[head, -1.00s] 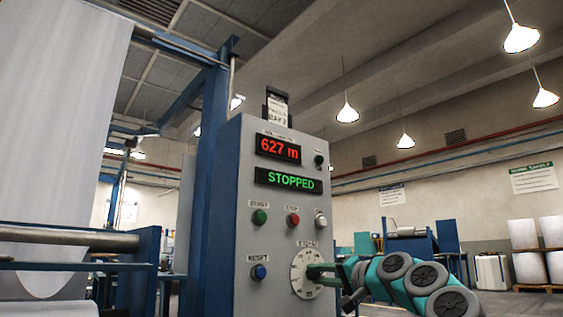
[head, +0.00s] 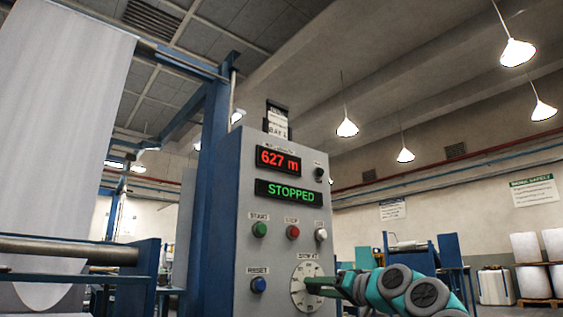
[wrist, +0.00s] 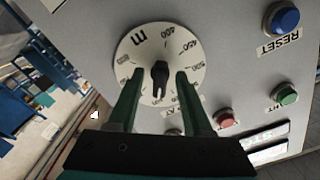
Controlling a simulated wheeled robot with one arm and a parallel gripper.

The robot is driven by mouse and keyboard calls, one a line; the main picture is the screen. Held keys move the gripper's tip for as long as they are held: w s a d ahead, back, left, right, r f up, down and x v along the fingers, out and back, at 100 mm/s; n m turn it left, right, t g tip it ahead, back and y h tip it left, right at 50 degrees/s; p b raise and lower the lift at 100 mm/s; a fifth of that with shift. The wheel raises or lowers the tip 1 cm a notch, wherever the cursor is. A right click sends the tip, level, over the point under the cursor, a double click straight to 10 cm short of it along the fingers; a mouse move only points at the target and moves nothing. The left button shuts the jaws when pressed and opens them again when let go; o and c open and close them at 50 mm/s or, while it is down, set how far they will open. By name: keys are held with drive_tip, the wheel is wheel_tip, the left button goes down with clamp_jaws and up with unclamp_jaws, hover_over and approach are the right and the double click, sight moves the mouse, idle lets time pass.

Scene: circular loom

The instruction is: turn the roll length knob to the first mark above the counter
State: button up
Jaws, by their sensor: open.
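The roll length knob is a black pointer knob (wrist: 160,72) at the centre of a white round dial (head: 301,293) low on the grey control panel. Its printed numbers and marks show around the dial (wrist: 132,50) in the wrist view, partly too small to read. My gripper (wrist: 157,80) is open, with one green finger on each side of the knob; I cannot tell whether either finger touches it. In the head view my gripper (head: 318,284) reaches the dial from the right and hides part of it. The counter (head: 278,159) reads 627 m in red.
A green display (head: 288,191) reads STOPPED. Near the dial are the blue reset button (head: 258,285), green start button (head: 260,230), red stop button (head: 293,232) and a white button (head: 321,235). The fabric roll frame (head: 217,130) stands left of the panel.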

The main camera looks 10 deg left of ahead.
sight(320, 288)
drive_tip(key=shift+d, duration=0.1)
drive_tip(key=shift+s+d+f+b, duration=0.1)
drive_tip(key=shift+s+d+b, duration=0.15)
drive_tip(key=shift+b, duration=0.1)
drive_tip(key=b+v, duration=0.2)
drive_tip(key=v, duration=0.1)
drive_tip(key=shift+s+d, duration=0.25)
drive_tip(key=shift+d, duration=0.05)
drive_tip(key=shift+v, duration=1.2)
